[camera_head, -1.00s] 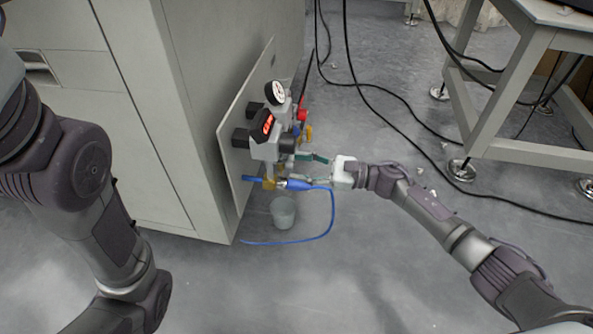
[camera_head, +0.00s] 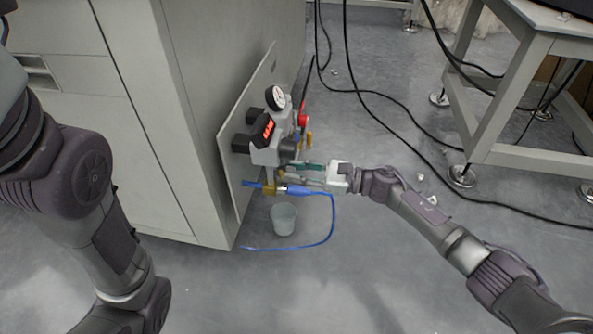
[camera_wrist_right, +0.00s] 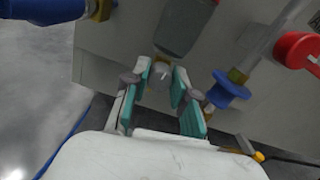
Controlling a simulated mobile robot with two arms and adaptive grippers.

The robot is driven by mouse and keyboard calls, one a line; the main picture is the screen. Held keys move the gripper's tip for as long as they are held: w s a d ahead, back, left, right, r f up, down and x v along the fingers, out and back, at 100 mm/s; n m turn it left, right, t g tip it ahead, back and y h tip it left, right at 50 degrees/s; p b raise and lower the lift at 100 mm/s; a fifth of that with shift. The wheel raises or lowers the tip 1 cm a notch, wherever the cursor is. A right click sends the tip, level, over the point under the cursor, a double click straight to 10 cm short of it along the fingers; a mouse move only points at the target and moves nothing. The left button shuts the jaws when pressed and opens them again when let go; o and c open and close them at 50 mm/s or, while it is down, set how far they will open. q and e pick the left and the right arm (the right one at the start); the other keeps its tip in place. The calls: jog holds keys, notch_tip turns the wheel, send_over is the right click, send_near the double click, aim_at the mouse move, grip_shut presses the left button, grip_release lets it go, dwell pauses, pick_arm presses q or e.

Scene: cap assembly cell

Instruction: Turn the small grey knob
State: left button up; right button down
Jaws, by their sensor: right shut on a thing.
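The small grey knob (camera_wrist_right: 162,73) shows in the right wrist view, below a grey cylindrical bowl, between the tips of two teal finger pads. My right gripper (camera_wrist_right: 163,86) is shut on it from both sides. In the head view my right gripper (camera_head: 299,173) reaches in from the right, under the valve unit (camera_head: 266,150) and just above a blue hose fitting. The fingers and the unit hide the knob there. My left arm is at the left edge of the head view; its gripper is out of the picture.
The unit is on an upright panel (camera_head: 231,155) beside a large grey cabinet (camera_head: 150,90). It carries a round gauge (camera_head: 275,97) and a red part (camera_head: 303,119). A blue hose (camera_head: 333,215) loops past a grey bucket (camera_head: 283,218). Black cables cross the floor; a table frame (camera_head: 510,110) stands right.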

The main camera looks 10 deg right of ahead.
jog(key=shift+m, duration=1)
jog(key=c, duration=0.9)
grip_release()
jog(key=shift+c, duration=0.2)
jog(key=v, duration=1.2)
